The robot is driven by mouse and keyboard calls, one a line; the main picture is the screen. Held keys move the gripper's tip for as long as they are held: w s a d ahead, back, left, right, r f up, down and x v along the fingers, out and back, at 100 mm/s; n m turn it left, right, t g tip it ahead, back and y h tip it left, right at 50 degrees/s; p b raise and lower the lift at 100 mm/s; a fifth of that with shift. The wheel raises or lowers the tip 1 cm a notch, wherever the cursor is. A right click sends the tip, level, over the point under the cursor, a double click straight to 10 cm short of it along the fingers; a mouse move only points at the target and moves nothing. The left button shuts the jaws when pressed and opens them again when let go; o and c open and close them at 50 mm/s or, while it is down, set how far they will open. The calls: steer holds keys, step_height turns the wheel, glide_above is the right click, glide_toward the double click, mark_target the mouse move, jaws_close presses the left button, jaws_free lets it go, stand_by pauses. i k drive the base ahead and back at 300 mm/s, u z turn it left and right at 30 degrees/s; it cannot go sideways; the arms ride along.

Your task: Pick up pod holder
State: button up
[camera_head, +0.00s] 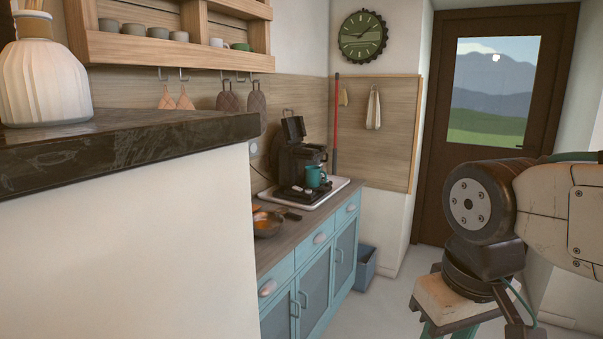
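A dark coffee machine (297,152) with a raised lid stands on a pale tray (338,184) on the far part of the counter. A teal mug (314,177) sits at the front of the machine. I cannot make out a pod holder for certain; small dark and pale parts by the machine's base are too small to tell. My arm comes in from the right, well apart from the counter. The arm's lower end leaves the picture at the bottom right, and my gripper's fingers are not seen.
A wooden counter (277,252) over teal cabinets (312,285) holds an orange-brown bowl (266,224). A dark-topped white partition (130,240) blocks the near left. A blue-grey bin (366,266) stands past the cabinets. The floor (385,312) between cabinets and my arm is clear. A brown door (487,180) is shut.

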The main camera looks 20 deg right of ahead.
mark_target(288, 215)
steer(key=z, duration=0.8)
steer(key=i, duration=1.2)
steer(key=u, duration=0.55)
steer(key=i, duration=0.45)
steer(key=u, duration=0.55)
